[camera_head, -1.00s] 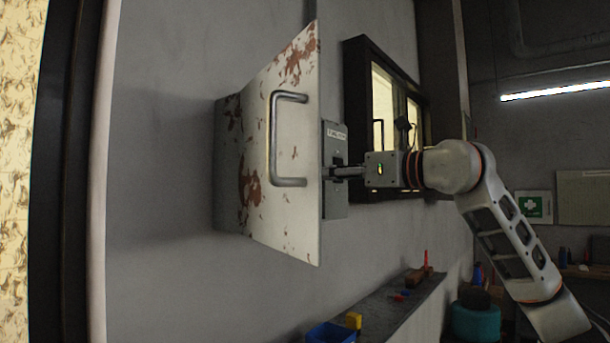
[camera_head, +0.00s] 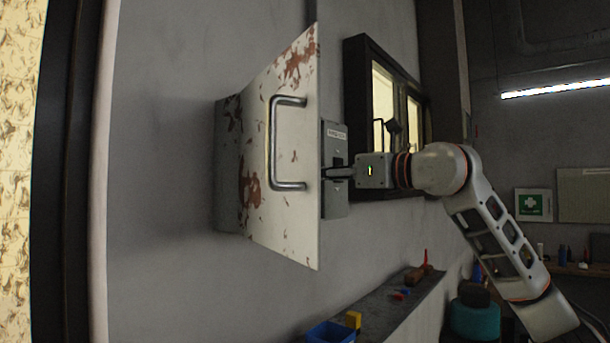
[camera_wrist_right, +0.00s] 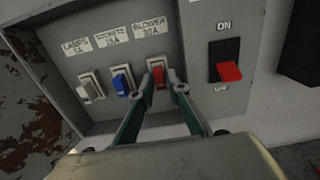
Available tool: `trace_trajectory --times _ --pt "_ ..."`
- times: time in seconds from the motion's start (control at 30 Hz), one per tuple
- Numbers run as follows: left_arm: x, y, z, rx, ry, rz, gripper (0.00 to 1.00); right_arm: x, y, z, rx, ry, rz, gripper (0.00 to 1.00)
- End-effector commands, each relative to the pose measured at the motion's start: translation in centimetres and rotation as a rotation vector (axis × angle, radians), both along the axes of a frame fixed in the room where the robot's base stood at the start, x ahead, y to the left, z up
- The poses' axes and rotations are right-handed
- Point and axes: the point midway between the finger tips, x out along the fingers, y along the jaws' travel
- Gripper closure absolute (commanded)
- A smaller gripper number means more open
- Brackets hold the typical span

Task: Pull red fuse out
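The fingers look open, with a small gap to the fuse; contact is hard to judge. In the head view my right gripper (camera_head: 340,173) reaches the grey fuse panel (camera_head: 335,204) behind the open cabinet door (camera_head: 290,215), and the fuse is hidden there. My left gripper is not in view.
A blue fuse (camera_wrist_right: 122,82) and a white fuse (camera_wrist_right: 91,88) sit left of the red one. A red ON/OFF switch (camera_wrist_right: 230,71) is to its right. The rusty door stands out from the wall close to my gripper. A shelf (camera_head: 385,310) with tools is below.

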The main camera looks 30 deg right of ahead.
Motion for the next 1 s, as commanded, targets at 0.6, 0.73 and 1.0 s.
trace_trajectory --times 0.6,0.73,1.0 --pt "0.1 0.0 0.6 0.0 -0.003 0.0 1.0 1.0 0.5 0.1 0.0 0.0 0.001 0.84" --pt "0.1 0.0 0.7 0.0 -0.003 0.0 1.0 1.3 0.6 0.0 0.0 0.0 0.001 0.84" --pt "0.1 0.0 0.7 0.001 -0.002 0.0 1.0 1.3 0.5 0.0 -0.001 0.0 0.0 0.84"
